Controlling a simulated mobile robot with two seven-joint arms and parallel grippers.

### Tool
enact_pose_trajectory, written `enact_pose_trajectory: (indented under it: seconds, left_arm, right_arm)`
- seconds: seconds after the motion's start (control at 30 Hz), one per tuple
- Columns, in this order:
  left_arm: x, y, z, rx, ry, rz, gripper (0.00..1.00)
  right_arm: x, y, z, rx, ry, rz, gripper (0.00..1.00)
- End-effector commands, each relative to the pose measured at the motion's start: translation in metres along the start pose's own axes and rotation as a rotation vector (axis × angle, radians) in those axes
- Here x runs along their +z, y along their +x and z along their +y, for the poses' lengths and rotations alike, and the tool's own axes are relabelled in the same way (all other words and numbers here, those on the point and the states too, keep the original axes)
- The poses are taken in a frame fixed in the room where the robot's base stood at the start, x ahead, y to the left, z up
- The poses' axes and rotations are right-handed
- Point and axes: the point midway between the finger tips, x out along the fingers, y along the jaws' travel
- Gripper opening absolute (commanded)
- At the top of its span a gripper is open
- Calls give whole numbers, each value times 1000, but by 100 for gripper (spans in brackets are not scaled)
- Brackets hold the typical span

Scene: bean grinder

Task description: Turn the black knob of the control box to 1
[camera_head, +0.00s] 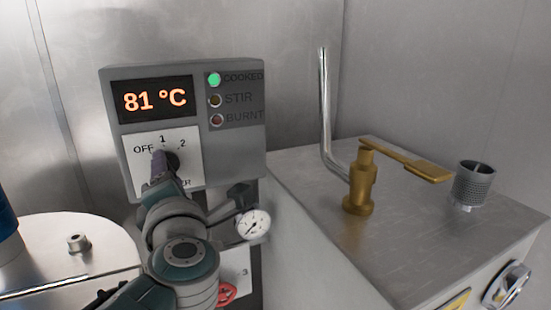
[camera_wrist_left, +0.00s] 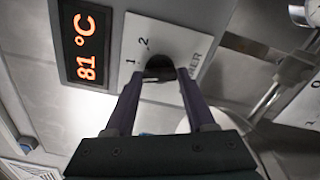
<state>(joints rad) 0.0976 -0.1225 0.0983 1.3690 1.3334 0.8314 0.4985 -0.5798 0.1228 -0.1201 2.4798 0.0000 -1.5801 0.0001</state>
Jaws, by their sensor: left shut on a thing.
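The grey control box (camera_head: 230,150) has a display (camera_head: 155,100) reading 81 °C. Its white dial plate (camera_head: 190,146) is marked OFF, 1 and 2. The black knob (camera_head: 173,159) sits below these marks and is partly covered by my left gripper (camera_head: 160,166). In the left wrist view, the two purple fingers of the left gripper (camera_wrist_left: 160,76) are on either side of the black knob (camera_wrist_left: 158,64), shut on it. A small white mark shows at the knob's edge, but I cannot tell exactly which setting it points to. My right gripper is not in view.
The green COOKED lamp (camera_head: 214,79) is lit. A pressure gauge (camera_head: 253,224) and a red handwheel (camera_head: 227,293) are below the box. A metal counter (camera_head: 410,230) with a brass lever (camera_head: 405,163) is at right. A round metal lid (camera_head: 70,250) is at lower left.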

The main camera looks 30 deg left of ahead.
Motion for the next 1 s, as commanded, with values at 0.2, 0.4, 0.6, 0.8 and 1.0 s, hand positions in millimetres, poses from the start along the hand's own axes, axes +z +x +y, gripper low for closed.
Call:
enact_pose_trajectory:
  seconds: [0.2,0.4,0.6,0.8,1.0]
  left_arm:
    - [1,0,0,-5,161,-1,0]
    - [0,0,-1,-5,267,0,0]
    - [0,0,-2,-5,325,-1,0]
    - [0,0,-2,-4,343,-1,0]
    - [0,0,-2,-5,344,-1,0]
  right_arm:
    - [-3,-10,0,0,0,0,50]
    - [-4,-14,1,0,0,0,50]
    - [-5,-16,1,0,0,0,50]
    - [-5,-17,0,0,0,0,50]
    - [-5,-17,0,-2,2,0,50]
